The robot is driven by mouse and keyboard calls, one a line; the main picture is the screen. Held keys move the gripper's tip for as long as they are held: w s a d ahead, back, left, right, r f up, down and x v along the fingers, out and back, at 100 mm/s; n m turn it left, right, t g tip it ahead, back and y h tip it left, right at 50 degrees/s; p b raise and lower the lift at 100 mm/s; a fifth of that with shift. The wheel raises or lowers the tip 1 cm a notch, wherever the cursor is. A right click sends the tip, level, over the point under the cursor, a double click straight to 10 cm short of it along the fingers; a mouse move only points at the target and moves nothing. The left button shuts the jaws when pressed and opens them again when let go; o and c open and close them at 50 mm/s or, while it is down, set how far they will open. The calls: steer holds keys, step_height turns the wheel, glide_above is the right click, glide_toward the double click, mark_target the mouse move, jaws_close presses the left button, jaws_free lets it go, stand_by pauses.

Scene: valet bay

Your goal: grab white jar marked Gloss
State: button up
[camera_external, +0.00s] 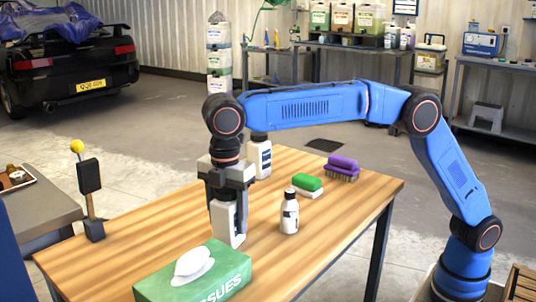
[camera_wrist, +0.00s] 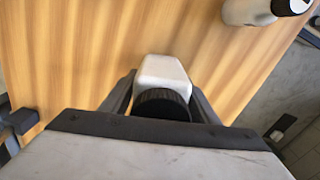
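Three white containers with dark caps stand on the wooden table (camera_external: 130,245). My gripper (camera_external: 228,212) points straight down around one white jar (camera_external: 229,228), whose lower part shows below the fingers. In the wrist view this jar (camera_wrist: 163,70) and its black cap sit between the two fingers (camera_wrist: 162,90), which appear to touch it on both sides. Its base appears to rest on the table. A second white bottle (camera_external: 290,215) stands to the right, also in the wrist view (camera_wrist: 245,11). A third (camera_external: 264,160) stands behind the gripper. I cannot read "Gloss" on any label.
A green tissue box (camera_external: 215,272) lies at the table's front. A green-topped brush or sponge (camera_external: 308,184) and a purple brush (camera_external: 342,166) lie at the right. A black post with a yellow ball (camera_external: 89,185) stands at the left. The table's left front is clear.

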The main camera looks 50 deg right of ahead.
steer(key=c, duration=1)
steer(key=shift+r, duration=0.1)
